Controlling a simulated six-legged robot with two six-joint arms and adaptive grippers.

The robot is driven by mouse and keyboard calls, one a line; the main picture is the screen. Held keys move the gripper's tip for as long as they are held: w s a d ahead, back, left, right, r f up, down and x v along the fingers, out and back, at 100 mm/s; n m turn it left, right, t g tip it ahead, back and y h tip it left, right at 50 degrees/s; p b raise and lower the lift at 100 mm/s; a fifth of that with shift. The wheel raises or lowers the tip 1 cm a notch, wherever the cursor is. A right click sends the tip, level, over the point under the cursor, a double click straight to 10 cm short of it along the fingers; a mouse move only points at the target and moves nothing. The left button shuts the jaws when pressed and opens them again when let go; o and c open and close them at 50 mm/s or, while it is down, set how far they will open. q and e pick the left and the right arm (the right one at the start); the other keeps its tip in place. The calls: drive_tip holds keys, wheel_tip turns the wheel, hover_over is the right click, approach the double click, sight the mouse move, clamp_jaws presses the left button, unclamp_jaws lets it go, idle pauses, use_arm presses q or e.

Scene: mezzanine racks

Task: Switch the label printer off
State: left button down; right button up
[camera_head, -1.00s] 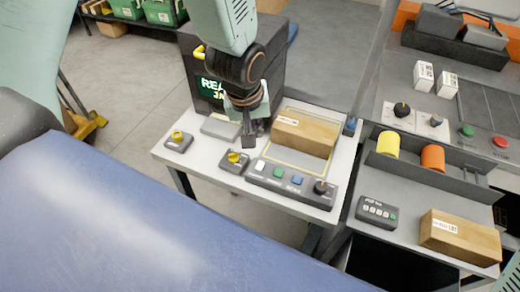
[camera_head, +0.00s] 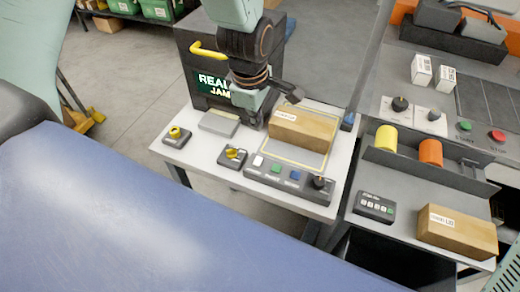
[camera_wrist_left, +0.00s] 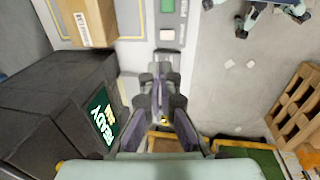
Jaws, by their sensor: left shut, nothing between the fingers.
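The label printer seems to be the dark box (camera_head: 188,60) on the light table, with a lit green screen (camera_head: 211,82) and a yellow handle (camera_head: 208,52). The printer also shows in the left wrist view (camera_wrist_left: 45,105), where the screen shows READY. Two small dark switch boxes with yellow knobs stand before it, one at left (camera_head: 176,136) and one at middle (camera_head: 231,157). I cannot read their labels or knob positions. My left gripper (camera_head: 291,94) is shut and empty above the table, right of the screen; it also shows in the left wrist view (camera_wrist_left: 161,78). My right gripper is out of view.
A dark panel (camera_head: 265,179) with white, green and blue buttons and a black knob lies along the table's front. A cardboard box (camera_head: 303,130) sits behind it. A second station at right holds a small keypad (camera_head: 374,207), yellow and orange rolls and another box (camera_head: 456,235).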

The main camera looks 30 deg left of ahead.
use_arm(q)
drive_tip(key=shift+f, duration=0.1)
approach(261, 157)
drive_tip(key=f, duration=0.5)
drive_tip(key=shift+w+f+p, duration=0.2)
drive_tip(key=shift+w+p, duration=0.1)
drive_tip(key=shift+w, duration=0.1)
drive_tip(key=shift+w+f, duration=0.25)
drive_tip(key=shift+f, duration=0.45)
drive_tip(key=shift+s, duration=0.1)
